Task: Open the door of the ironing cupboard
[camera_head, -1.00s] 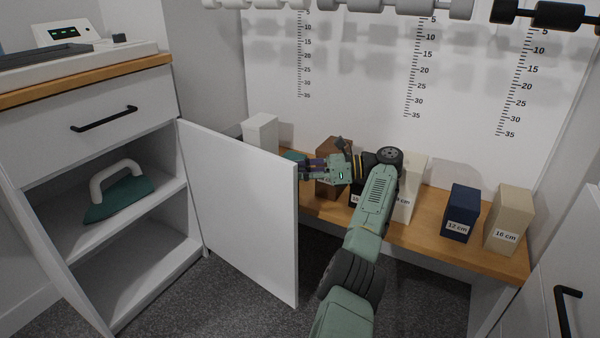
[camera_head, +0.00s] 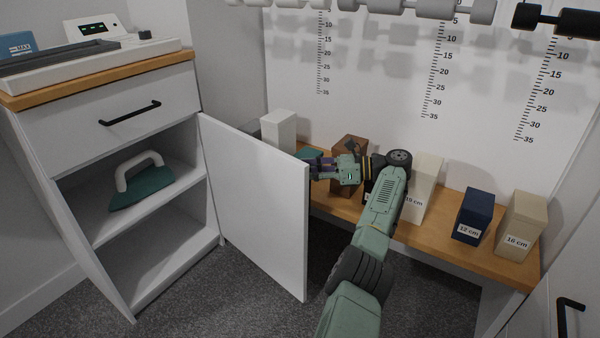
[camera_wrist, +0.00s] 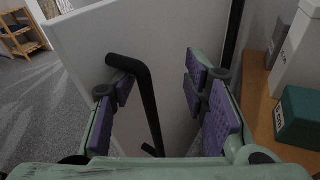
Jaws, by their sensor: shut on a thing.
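The ironing cupboard (camera_head: 212,240) is a white cabinet at the left in the head view, with its lower door (camera_head: 255,205) standing wide open on its right side. A teal iron (camera_head: 145,190) with a white handle sits on the inner shelf. My gripper (camera_head: 316,168) is at the outer face of the door near its free edge; the door partly hides the fingers. In the wrist view, the black bar handle (camera_wrist: 146,98) of the door (camera_wrist: 90,50) passes between my purple finger pads, and my gripper (camera_wrist: 160,88) is shut on it.
A drawer (camera_head: 125,105) above the opening is closed. A wooden bench (camera_head: 425,243) behind my arm carries several labelled blocks, including a navy one (camera_head: 474,215) and a beige one (camera_head: 520,228). Dumbbells (camera_head: 400,8) hang above. Carpet (camera_head: 270,310) lies clear below the door.

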